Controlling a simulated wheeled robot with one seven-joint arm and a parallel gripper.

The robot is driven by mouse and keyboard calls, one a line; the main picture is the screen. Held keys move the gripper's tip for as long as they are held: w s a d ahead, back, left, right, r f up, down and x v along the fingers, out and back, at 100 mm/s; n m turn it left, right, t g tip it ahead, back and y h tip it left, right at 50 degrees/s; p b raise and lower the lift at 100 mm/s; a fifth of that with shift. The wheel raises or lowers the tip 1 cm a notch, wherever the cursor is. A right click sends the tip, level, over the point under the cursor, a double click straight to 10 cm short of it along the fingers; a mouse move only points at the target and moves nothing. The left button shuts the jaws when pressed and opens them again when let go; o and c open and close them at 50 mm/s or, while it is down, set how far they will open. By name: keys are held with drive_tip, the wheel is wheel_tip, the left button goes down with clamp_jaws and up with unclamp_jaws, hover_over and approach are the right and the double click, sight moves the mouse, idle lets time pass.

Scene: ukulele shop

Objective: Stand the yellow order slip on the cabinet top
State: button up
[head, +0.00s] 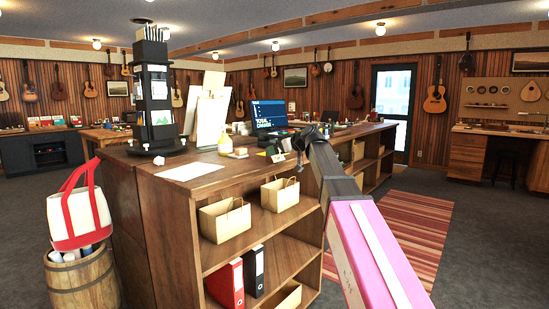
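The wooden cabinet (232,177) stands in the middle of the head view, with open shelves in front and a flat brown top. My gripper (306,134) is at the far end of my pink arm, over or just beyond the right part of the top. It is small and dark here, and I cannot see whether its fingers are apart or hold anything. I cannot make out the yellow order slip for certain.
A black display tower (156,95), a white sheet (190,171), pale boards (209,110) and a screen (269,113) occupy the top. A tote bag (78,212) sits on a barrel (82,282) at left. Bare wood shows along the front edge.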

drive_tip(key=x, duration=0.5)
drive_tip(key=shift+d+f, duration=0.15)
drive_tip(key=c, duration=0.8)
